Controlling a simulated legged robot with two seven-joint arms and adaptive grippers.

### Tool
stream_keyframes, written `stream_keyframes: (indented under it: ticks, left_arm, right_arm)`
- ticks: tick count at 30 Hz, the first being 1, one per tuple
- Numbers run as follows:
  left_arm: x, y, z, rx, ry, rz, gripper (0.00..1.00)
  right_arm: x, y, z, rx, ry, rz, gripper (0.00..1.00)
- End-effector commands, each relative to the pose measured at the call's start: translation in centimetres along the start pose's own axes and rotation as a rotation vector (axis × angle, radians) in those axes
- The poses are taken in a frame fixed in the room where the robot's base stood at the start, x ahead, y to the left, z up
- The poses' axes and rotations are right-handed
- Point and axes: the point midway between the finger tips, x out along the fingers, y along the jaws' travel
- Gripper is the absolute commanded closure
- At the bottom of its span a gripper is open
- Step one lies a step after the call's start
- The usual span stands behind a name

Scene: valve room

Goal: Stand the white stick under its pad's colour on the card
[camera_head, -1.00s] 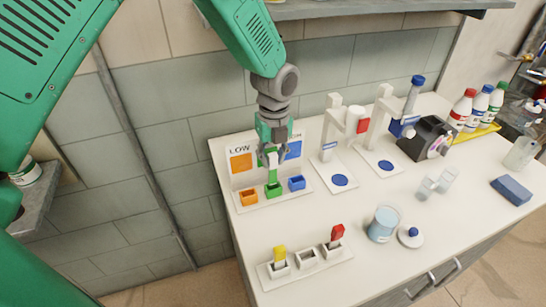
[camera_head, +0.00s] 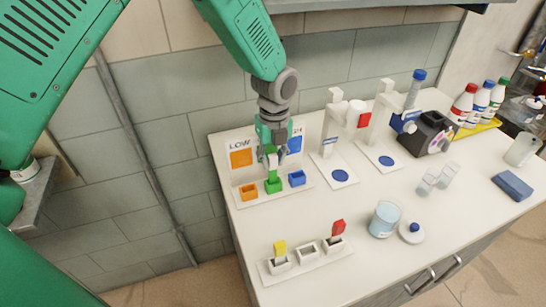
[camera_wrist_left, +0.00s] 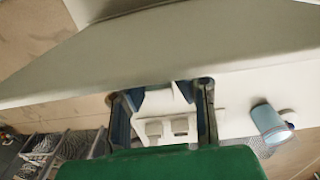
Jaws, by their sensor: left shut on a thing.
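My left gripper (camera_head: 271,160) is in front of the card (camera_head: 238,144) with the word LOW, an orange square and a blue square. Its jaws are shut on the white stick, which is mostly hidden between the fingers, just above the green cup (camera_head: 273,186). I cannot tell whether the stick's lower end is inside the cup. The orange cup (camera_head: 248,192) is to the left and the blue cup (camera_head: 297,178) to the right. The middle of the card is hidden behind the gripper. The left wrist view shows the two fingers (camera_wrist_left: 165,115). My right gripper is not in view.
A three-slot holder (camera_head: 307,262) in front has a yellow-topped stick (camera_head: 280,249), an empty middle slot and a red-topped stick (camera_head: 338,230). Two white stands (camera_head: 332,125) are close on the right.

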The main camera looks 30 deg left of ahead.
Motion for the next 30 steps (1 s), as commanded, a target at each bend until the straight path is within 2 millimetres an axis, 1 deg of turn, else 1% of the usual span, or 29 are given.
stream_keyframes:
  ticks: [14,30]
  left_arm:
    - [0.0,0.0,0.0,0.000,0.000,-0.001,0.92]
    - [1.3,-0.2,-0.1,-0.001,0.000,-0.001,0.92]
  right_arm:
    - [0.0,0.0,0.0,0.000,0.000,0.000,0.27]
    - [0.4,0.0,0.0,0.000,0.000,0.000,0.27]
